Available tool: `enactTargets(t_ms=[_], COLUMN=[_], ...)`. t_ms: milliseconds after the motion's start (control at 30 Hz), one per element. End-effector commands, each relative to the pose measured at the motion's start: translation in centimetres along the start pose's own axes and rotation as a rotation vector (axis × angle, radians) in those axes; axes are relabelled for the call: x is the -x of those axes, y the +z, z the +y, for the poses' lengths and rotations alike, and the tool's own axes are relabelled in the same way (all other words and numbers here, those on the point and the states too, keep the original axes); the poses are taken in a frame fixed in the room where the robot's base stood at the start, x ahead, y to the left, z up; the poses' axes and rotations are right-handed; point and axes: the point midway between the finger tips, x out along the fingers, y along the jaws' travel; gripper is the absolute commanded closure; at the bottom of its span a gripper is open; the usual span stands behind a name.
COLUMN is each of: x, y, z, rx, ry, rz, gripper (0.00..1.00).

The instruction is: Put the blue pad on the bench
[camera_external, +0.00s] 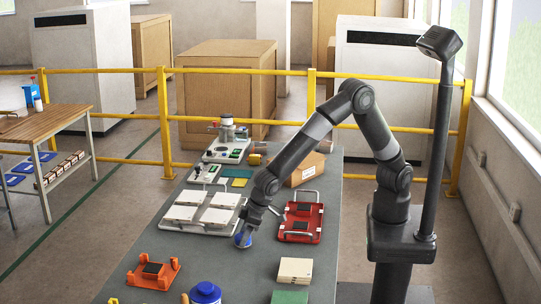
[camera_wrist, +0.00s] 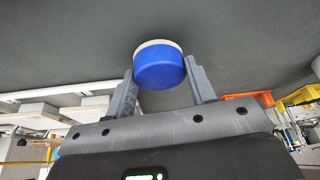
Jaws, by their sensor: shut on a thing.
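The blue pad (camera_external: 243,239) is a short round blue piece. In the wrist view the blue pad (camera_wrist: 159,71) has a pale layer on its far face. My gripper (camera_wrist: 163,84) is shut on it, one finger on each side. In the outside view my gripper (camera_external: 246,229) points down and holds the pad low over the grey bench top (camera_external: 235,268), just right of a rack of white tiles. Whether the pad touches the bench cannot be told.
The white tile rack (camera_external: 200,214) is close on the left. A red tray (camera_external: 302,222) is on the right. An orange holder (camera_external: 154,272), a blue-lidded tub (camera_external: 205,293) and a stack of cream tiles (camera_external: 295,270) are in front. Bare bench lies between them.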

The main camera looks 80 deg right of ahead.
Motion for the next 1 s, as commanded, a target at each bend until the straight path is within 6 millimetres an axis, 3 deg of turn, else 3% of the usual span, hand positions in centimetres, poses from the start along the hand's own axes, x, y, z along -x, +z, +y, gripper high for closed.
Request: enactTargets(t_ms=[167, 500, 633, 867, 1000], x=[2.8, 7.5, 8.8, 9.3, 7.8], y=[-1.2, -1.8, -1.8, -2.1, -2.2], z=[0.0, 7.5, 9.6, 13.1, 18.5], rx=[-0.003, -0.005, -0.003, -0.033, -0.128], ry=[-0.002, 0.0, 0.0, 0.013, 0.053], rz=[0.004, 0.002, 0.001, -0.002, -0.005], gripper=[0.77, 0.77, 0.77, 0.77, 0.77])
